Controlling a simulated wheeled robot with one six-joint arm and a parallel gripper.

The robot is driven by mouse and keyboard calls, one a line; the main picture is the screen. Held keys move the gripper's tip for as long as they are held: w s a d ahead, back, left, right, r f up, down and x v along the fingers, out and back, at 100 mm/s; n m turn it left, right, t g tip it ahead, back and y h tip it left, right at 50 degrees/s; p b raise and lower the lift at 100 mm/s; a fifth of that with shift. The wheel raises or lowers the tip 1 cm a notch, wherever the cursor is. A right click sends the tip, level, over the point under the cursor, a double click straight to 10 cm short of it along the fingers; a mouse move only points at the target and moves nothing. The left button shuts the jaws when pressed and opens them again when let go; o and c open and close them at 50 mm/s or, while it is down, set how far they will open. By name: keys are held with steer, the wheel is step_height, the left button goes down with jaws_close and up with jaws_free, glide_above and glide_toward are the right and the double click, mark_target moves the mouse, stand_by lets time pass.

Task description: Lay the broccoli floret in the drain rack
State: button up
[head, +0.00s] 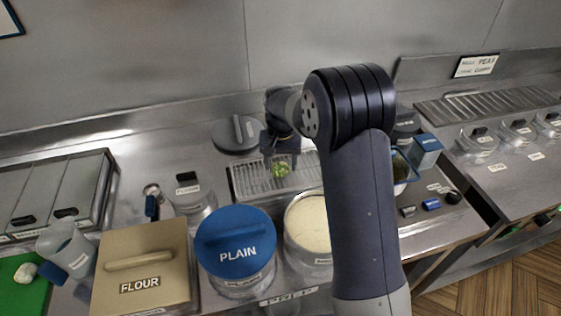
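My arm hides the right end of the rack.
In front of the rack stand a blue-lidded PLAIN jar (236,244), an open cream-filled container (308,222) and a FLOUR bin (145,266). A round grey lid (236,134) lies behind. A blue box (425,152) stands to the right.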

steer(key=shift+o, duration=1.1)
steer(key=shift+r, duration=0.15)
step_height(320, 180, up, 11)
steer(key=b, duration=0.1)
steer(key=shift+f, duration=0.2)
steer(key=shift+f, duration=0.1)
step_height(320, 180, down, 11)
steer(key=shift+s+r+p, duration=0.1)
steer(key=shift+r+p, duration=0.05)
steer(key=shift+p, duration=0.45)
steer(key=shift+r+p, duration=2.15)
steer(key=shift+r, duration=1.25)
